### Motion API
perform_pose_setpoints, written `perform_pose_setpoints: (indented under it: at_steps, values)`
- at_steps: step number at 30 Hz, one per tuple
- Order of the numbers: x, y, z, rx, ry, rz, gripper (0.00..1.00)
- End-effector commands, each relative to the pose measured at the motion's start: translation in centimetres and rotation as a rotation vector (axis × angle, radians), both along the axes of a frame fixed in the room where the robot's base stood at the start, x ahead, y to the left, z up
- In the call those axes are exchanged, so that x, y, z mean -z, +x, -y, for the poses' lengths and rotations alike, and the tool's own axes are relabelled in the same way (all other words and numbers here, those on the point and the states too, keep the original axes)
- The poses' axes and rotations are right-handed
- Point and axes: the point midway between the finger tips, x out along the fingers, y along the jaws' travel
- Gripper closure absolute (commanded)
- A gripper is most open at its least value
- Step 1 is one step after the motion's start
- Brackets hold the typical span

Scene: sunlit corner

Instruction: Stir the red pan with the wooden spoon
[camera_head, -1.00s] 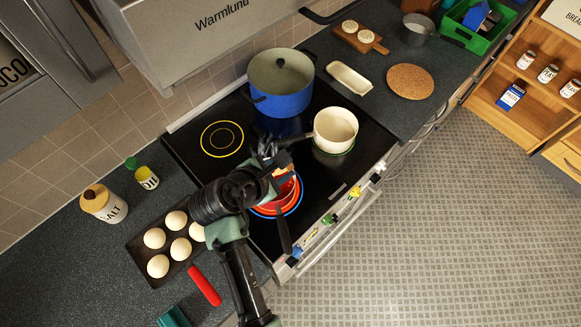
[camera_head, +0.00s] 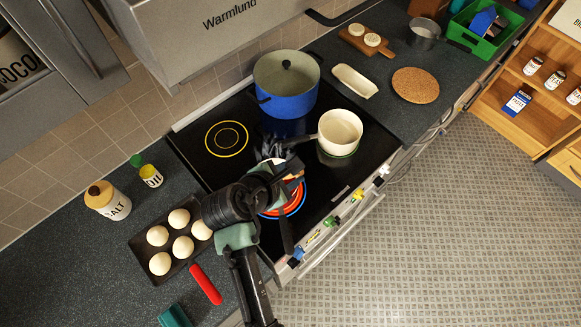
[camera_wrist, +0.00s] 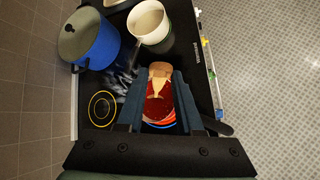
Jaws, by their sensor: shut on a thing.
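The red pan (camera_wrist: 160,108) sits on the lit front burner, with its dark handle pointing to the right in the wrist view. In the head view my arm hides most of the pan, and its dark handle (camera_head: 287,236) points toward the front edge. My gripper (camera_wrist: 160,78) is over the pan, its two fingers on either side of the wooden spoon (camera_wrist: 159,69) and shut on it. Only a tan wooden part of the spoon shows between the fingers. Whether its lower end touches the pan's inside is hidden. My gripper (camera_head: 284,171) also shows in the head view.
A blue pot (camera_head: 287,95) stands on a back burner and a cream saucepan (camera_head: 340,132) on the stove beside the pan. An egg tray (camera_head: 150,270), oil bottle (camera_head: 151,176) and salt jar (camera_head: 107,203) are left. A cork mat (camera_head: 415,85) lies right of the stove.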

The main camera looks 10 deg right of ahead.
Motion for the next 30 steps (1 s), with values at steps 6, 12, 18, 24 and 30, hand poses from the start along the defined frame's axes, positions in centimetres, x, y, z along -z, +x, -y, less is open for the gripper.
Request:
perform_pose_setpoints:
  at_steps: [6,12,18,24,30]
  values:
    - [0.0,0.0,0.0,0.000,0.001,0.001,1.00]
    - [-0.7,-0.2,0.2,0.001,0.001,0.003,1.00]
    - [-2.3,-0.7,0.5,0.000,0.001,0.003,1.00]
    - [-3.7,-1.2,0.9,0.001,0.000,0.002,1.00]
    - [-5.2,-1.8,1.3,0.001,0.000,0.002,1.00]
